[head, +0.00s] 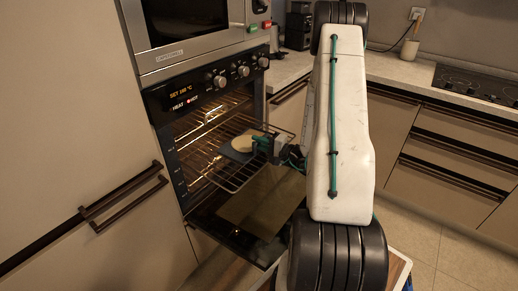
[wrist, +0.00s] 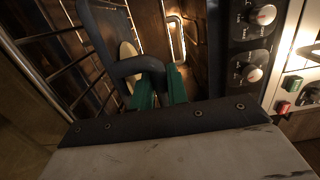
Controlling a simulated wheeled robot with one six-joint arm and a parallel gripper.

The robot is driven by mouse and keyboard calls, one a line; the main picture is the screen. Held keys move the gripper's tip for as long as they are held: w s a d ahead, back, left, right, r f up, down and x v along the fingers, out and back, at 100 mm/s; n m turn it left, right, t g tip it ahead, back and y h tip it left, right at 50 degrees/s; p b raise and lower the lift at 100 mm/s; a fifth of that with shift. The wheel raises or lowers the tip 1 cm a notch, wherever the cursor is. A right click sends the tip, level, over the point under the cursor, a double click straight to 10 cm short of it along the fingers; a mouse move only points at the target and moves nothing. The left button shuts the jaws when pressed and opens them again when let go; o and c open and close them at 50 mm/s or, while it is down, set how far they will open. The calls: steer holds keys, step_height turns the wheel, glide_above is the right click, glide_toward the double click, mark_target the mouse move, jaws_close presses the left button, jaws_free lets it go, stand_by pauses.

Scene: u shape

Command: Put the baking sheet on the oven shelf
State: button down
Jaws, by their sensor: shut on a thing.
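The baking sheet (head: 228,153) is a small dark sheet with a pale round piece (head: 244,144) on it. In the head view it is over the pulled-out wire oven shelf (head: 230,185), at the oven mouth. I cannot tell whether it rests on the wires or hangs just above. My gripper (head: 268,146) is at the sheet's right edge. In the wrist view its green fingers (wrist: 160,88) are shut on the sheet's dark looped handle (wrist: 140,66); the pale piece (wrist: 127,66) shows behind it. The arm's wrist hides part of the view.
The oven door (head: 240,222) is folded down below the shelf. The control panel with knobs (head: 220,80) and a microwave (head: 180,35) are above. Cabinet handles (head: 120,195) stick out at left. A counter with a hob (head: 475,85) is at right.

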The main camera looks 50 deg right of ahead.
step_height(320, 180, down, 3)
steer(key=shift+r, duration=0.2)
steer(key=c, duration=1.4)
jaws_free()
